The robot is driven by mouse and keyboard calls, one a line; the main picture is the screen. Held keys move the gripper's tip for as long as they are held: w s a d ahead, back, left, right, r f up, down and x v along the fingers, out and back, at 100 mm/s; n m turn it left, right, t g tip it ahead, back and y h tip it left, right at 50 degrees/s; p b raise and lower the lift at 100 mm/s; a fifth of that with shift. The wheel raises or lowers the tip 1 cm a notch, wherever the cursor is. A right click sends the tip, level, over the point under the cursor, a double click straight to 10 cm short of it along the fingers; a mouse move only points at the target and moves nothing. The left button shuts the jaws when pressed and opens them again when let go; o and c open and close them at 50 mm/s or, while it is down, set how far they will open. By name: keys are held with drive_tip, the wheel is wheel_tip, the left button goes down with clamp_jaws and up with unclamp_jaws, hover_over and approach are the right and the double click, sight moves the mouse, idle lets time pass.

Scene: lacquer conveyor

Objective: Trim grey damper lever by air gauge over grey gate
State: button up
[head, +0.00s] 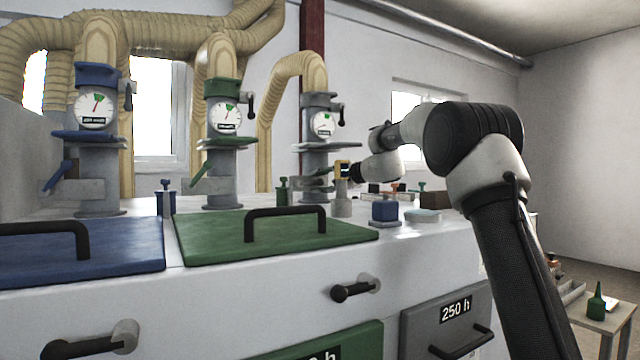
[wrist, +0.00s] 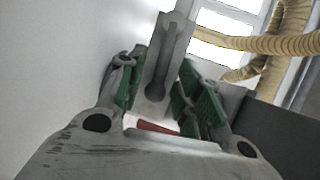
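The grey gate column (head: 316,160) stands at the right of three ducted columns in the head view. Its round air gauge (head: 322,124) has a white face. A dark damper lever (head: 340,112) hangs at the gauge's right side. My gripper (head: 324,172) is at the column's right side, below the gauge; its fingers are small and partly hidden there. In the wrist view my gripper (wrist: 163,95) has its green-padded fingers apart. A grey bar with a rounded end (wrist: 165,60) shows between them; I cannot tell whether they touch it. A red piece (wrist: 155,127) shows low between the fingers.
Blue (head: 97,150) and green (head: 222,150) gate columns stand to the left. Blue and green lids (head: 200,240) with black handles lie in front. A blue pot (head: 384,208) and small items stand below my arm. A small table (head: 610,325) is at the lower right.

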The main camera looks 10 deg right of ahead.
clamp_jaws()
drive_tip(key=shift+s+a+r+n+h, duration=0.1)
drive_tip(key=shift+a+r+n+h, duration=0.1)
drive_tip(key=shift+r+n+h, duration=0.7)
drive_tip(key=shift+f+y, duration=0.1)
drive_tip(key=shift+y, duration=0.2)
unclamp_jaws()
drive_tip(key=v, duration=1.2)
drive_tip(key=shift+d, duration=0.1)
